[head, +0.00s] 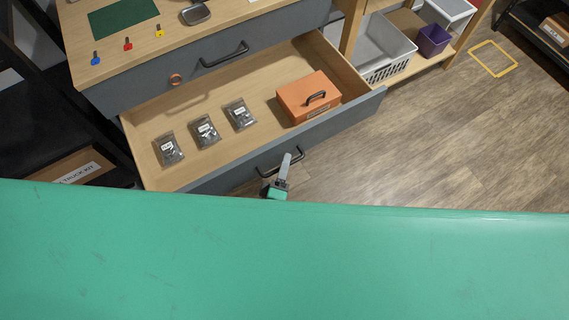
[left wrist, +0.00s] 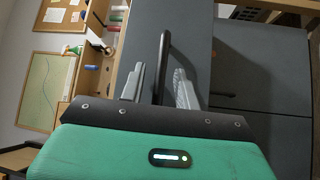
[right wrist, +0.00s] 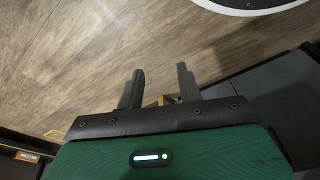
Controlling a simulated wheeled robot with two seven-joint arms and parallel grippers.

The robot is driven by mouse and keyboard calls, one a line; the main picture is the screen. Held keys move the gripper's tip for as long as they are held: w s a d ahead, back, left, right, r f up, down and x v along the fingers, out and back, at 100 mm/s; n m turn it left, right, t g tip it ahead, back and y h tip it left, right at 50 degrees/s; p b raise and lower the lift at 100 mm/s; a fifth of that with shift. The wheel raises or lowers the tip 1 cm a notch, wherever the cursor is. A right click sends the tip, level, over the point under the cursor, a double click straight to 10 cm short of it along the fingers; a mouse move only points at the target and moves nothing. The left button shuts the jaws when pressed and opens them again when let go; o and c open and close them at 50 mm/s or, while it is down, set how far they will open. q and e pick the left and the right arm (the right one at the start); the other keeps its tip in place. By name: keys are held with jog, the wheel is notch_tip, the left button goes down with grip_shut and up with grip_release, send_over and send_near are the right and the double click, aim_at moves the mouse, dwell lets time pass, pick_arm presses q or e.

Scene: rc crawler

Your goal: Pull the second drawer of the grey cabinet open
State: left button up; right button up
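The grey cabinet's upper drawer front (head: 150,83) is shut. The second drawer (head: 240,160), just below it, stands well open, and its light wooden inside shows. Its dark bar handle (head: 296,160) is on the grey front. My left gripper (head: 284,172) is at this handle. In the left wrist view the handle (left wrist: 164,60) runs between the two fingers of my left gripper (left wrist: 160,88), with small gaps seen on both sides. My right gripper (right wrist: 157,88) shows only in the right wrist view, open and empty above the floor.
The drawer holds an orange box (head: 296,97) and several small bags, one of them here (head: 206,131). Keys and a green mat (head: 122,16) lie on the worktop. A shelf with a white basket (head: 378,50) stands right. Wooden floor (head: 450,130) at the right is clear.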

pick_arm(q)
jog(key=b+v, duration=0.1)
jog(key=v, duration=1.2)
jog(key=shift+s, duration=0.35)
pick_arm(e)
notch_tip(320, 180, up, 2)
jog(key=shift+w, duration=0.15)
pick_arm(q)
jog(key=shift+a+f, duration=0.1)
pick_arm(e)
jog(key=shift+w, duration=0.1)
jog(key=shift+a+f, duration=0.1)
